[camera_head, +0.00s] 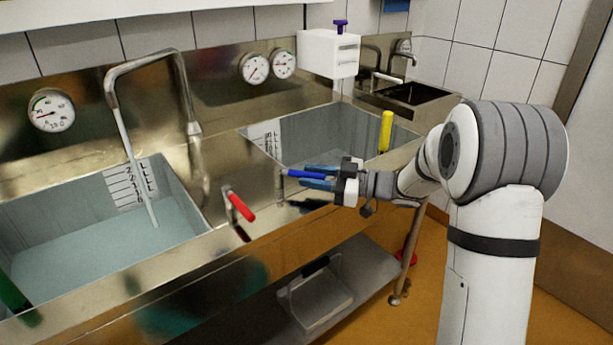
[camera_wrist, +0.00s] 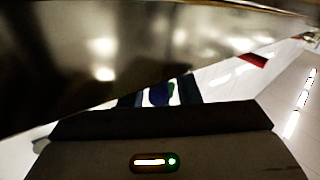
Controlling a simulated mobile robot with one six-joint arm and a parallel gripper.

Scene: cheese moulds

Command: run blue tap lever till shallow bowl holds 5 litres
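The blue tap lever (camera_head: 300,173) points left from the sink front, by the right basin (camera_head: 395,147). My gripper (camera_head: 318,180) is at this lever, its light-blue fingers pointing left. In the wrist view the lever (camera_wrist: 159,95) shows between the two dark fingers with slim pale gaps beside it, so the gripper looks open around it. The left basin (camera_head: 75,212) holds greyish water, and a pale stream (camera_head: 135,170) falls into it from a bent spout (camera_head: 140,64). Both basins carry a marked scale. I cannot tell which is the shallow bowl or read litres.
A red lever (camera_head: 240,205) is left of my gripper. A yellow handle (camera_head: 386,130) stands right, and a green one (camera_head: 15,298) at lower left. Round dials (camera_head: 52,110) are on the back panel. A lower shelf (camera_head: 365,272) is below.

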